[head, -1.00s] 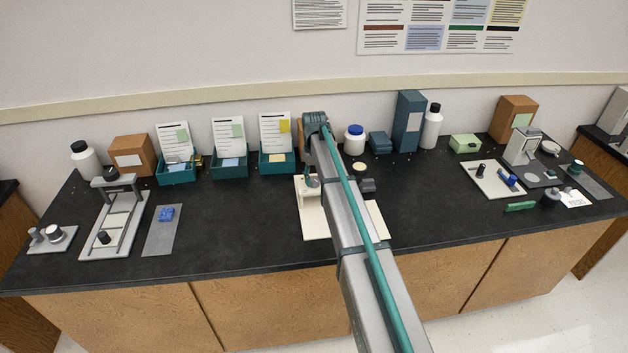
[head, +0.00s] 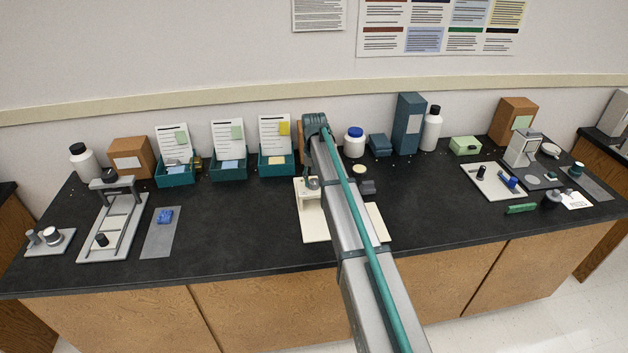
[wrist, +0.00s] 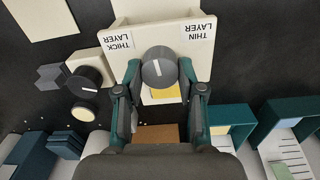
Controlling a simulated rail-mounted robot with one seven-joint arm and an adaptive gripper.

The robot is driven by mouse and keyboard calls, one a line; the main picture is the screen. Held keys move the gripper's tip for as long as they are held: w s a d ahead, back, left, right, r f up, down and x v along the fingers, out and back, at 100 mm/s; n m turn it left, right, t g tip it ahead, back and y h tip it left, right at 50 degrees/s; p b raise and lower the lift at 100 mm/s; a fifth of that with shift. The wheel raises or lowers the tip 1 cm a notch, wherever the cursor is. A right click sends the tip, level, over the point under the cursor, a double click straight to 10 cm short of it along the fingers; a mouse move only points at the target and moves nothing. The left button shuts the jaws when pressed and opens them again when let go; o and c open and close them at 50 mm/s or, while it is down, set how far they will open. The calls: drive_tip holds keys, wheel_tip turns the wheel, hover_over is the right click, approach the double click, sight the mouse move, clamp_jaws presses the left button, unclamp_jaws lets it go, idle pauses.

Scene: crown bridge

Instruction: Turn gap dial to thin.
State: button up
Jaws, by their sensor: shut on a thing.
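The gap dial (wrist: 160,68) is a round dark grey knob with a white pointer line, on the front of a cream device (wrist: 166,32). In the wrist view its line points roughly up, leaning slightly left, between the inverted "THICK LAYER" label (wrist: 118,41) on the left and the "THIN LAYER" label (wrist: 197,32) on the right. My gripper (wrist: 160,75) has one finger on each side of the dial and is shut on it. In the head view the cream device (head: 313,226) is partly hidden by my arm, and the dial's pointer cannot be read.
A second dark knob (wrist: 86,80) on a cream block, a cream disc (wrist: 83,110) and a grey block (wrist: 50,76) lie beside the device. Teal card boxes (head: 229,169) stand behind to the left. Bare black counter (head: 240,222) lies left of the device.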

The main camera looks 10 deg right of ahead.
sight(314, 181)
drive_tip(key=o, duration=1.1)
drive_tip(key=shift+o, duration=0.2)
drive_tip(key=shift+r, duration=0.15)
wheel_tip(314, 181, up, 12)
drive_tip(key=shift+s+f, duration=0.1)
drive_tip(key=shift+f, duration=0.1)
